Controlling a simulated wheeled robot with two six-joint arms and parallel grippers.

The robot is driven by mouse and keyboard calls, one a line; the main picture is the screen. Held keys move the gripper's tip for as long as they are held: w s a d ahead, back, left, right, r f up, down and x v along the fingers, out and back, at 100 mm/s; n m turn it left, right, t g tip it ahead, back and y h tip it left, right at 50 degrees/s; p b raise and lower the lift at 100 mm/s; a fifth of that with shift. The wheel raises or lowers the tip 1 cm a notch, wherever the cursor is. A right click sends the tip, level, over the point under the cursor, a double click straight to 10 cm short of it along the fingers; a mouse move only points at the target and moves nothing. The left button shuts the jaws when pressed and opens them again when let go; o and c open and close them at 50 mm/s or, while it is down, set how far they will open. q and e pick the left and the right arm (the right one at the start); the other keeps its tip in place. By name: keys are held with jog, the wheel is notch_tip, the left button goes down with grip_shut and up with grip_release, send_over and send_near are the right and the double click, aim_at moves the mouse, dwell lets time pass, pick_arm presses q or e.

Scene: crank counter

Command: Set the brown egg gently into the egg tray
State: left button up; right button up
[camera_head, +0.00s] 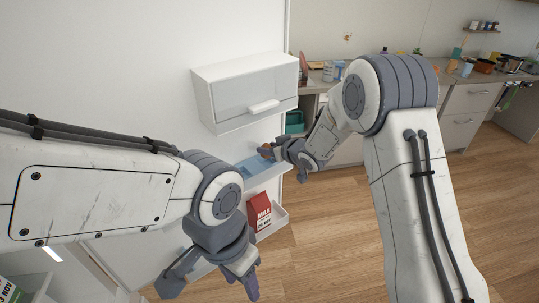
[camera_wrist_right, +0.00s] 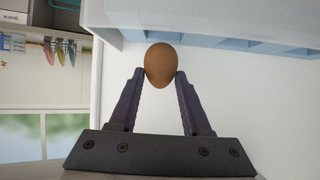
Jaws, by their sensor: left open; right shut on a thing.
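The brown egg (camera_wrist_right: 162,64) is pinched between the two fingertips of my right gripper (camera_wrist_right: 157,75) in the right wrist view. In the head view, my right gripper (camera_head: 268,152) is at the fridge-door shelf, and only a small orange-brown bit of the egg shows there. The light blue egg tray (camera_head: 252,167) sits on that shelf, close to the right gripper. A blue strip of it (camera_wrist_right: 225,42) runs across the top of the wrist view. I cannot tell whether the egg touches it. My left gripper (camera_head: 210,284) is open and empty, low in the head view.
A white lidded compartment (camera_head: 245,90) hangs above the tray shelf. A red milk carton (camera_head: 259,212) stands on a lower door shelf (camera_head: 274,222). A counter with several items (camera_head: 455,80) runs along the back right. The wooden floor (camera_head: 320,250) is clear.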

notch_tip(320, 180, down, 3)
jog(key=shift+f+p, duration=0.1)
jog(key=shift+p, duration=0.45)
jog(key=shift+f, duration=0.1)
jog(key=shift+f, duration=0.1)
jog(key=o, duration=0.8)
jog(key=shift+d, duration=0.1)
